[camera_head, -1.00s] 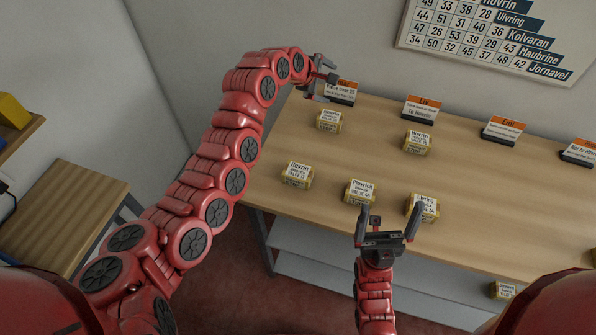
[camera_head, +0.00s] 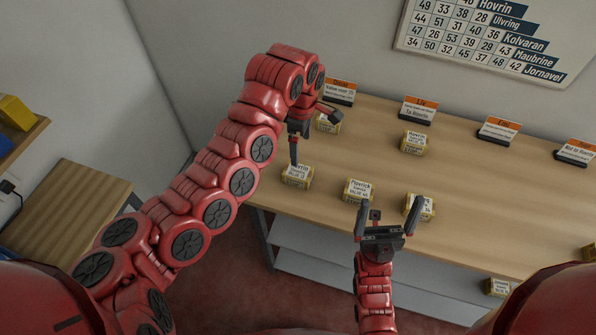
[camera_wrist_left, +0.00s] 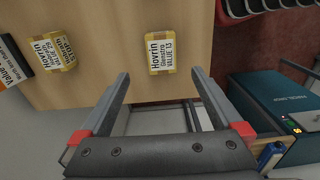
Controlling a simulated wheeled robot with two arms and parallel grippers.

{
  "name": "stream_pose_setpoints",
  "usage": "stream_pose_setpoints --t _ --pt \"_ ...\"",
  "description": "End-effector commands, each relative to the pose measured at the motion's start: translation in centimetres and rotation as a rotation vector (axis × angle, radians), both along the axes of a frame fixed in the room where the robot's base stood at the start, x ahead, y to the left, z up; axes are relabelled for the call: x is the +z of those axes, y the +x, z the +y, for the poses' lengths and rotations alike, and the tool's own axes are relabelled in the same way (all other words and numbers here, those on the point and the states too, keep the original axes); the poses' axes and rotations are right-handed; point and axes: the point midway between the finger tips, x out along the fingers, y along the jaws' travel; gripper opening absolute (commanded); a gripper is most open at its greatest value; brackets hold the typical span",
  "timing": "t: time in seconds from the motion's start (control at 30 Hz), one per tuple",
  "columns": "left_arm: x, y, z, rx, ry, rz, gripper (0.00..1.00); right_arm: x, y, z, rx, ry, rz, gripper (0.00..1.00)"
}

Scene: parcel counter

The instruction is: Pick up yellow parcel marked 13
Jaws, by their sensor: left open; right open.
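The yellow parcel marked 13 (camera_wrist_left: 161,53) lies on the counter. Its label reads Hovrin, Dienstro, Value 13 in the left wrist view. In the head view the same parcel (camera_head: 297,178) lies near the counter's front left edge, partly covered by a finger. My left gripper (camera_head: 312,140) is open and empty above the counter's left end. In the left wrist view its fingers (camera_wrist_left: 160,82) point at the parcel, which lies just beyond the gap between the tips. My right gripper (camera_head: 389,215) is open and empty at the counter's front edge.
Other yellow parcels lie nearby: Plovrich (camera_head: 359,191), one by my right gripper (camera_head: 427,207), and back-row ones (camera_head: 414,143) and (camera_head: 328,125). Signs such as Liv (camera_head: 419,109) stand along the back. The wooden counter (camera_head: 480,200) has clear room between. A teal device (camera_wrist_left: 275,105) shows in the left wrist view.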

Motion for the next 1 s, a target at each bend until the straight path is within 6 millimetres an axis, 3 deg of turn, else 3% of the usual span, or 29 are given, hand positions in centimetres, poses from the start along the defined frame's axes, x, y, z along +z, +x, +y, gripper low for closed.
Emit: stream_pose_setpoints --t 0.03,0.3,0.53,0.83,1.0 --pt "-0.2 -0.3 -0.2 0.000 -0.003 0.007 1.00 0.6 0.0 0.0 0.000 0.000 0.000 1.00" --pt "-5.7 -0.2 -0.1 0.002 -0.002 0.004 1.00 -1.0 0.0 0.0 0.000 0.000 0.000 1.00" --pt "-7.7 -0.1 0.0 0.000 0.000 0.001 1.00 -0.9 0.0 0.0 0.000 0.000 0.000 1.00" --pt "-10.4 -0.2 0.9 0.000 0.002 0.005 1.00 2.2 0.0 0.0 0.000 0.000 0.000 1.00" --pt "-12.3 -0.1 0.7 0.000 0.002 0.002 1.00 2.5 0.0 0.0 0.000 0.000 0.000 1.00"
